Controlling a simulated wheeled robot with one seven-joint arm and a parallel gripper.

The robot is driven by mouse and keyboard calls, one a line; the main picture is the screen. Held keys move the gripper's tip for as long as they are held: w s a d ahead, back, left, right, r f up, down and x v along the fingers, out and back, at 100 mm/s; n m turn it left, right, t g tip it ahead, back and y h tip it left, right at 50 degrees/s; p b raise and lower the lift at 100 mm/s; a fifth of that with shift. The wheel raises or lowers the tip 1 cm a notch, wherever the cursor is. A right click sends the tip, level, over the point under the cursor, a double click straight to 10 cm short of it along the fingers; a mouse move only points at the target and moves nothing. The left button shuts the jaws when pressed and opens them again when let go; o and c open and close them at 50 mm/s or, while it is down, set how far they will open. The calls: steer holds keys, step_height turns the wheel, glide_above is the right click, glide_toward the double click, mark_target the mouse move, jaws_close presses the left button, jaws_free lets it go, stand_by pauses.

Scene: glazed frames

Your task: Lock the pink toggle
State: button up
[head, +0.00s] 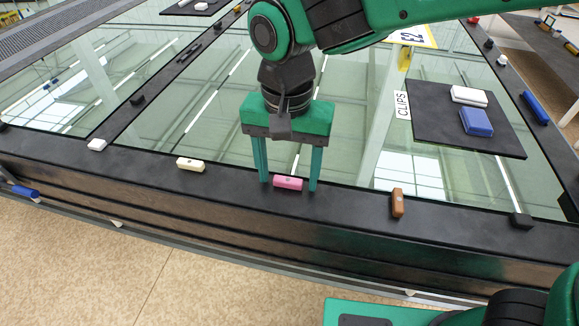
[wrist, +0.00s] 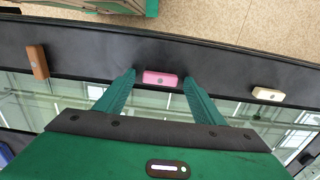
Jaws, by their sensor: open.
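The pink toggle (head: 288,184) is a small bar lying lengthwise along the black frame rail, at the edge of the glass. In the wrist view the pink toggle (wrist: 160,78) sits between the two fingertips. My gripper (head: 288,184) is open, pointing down, with one finger at each end of the toggle. In the wrist view my gripper (wrist: 158,76) shows small gaps between the fingers and the toggle's ends. Whether the fingertips touch the rail cannot be told.
On the same rail, a cream toggle (head: 190,165) lies to the left and a brown toggle (head: 397,203) is turned crosswise to the right. A black mat (head: 440,128) holds a white block (head: 469,96) and a blue block (head: 476,122). A "CLIPS" label (head: 402,105) lies beside it.

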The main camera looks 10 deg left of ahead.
steer(key=c, duration=1)
steer(key=shift+c, duration=0.2)
steer(key=shift+n, duration=0.4)
steer(key=n, duration=0.3)
steer(key=shift+n, duration=0.4)
steer(key=n, duration=0.4)
steer(key=shift+n, duration=0.3)
steer(key=n, duration=0.8)
steer(key=shift+w+n, duration=0.1)
steer(key=shift+n, duration=0.2)
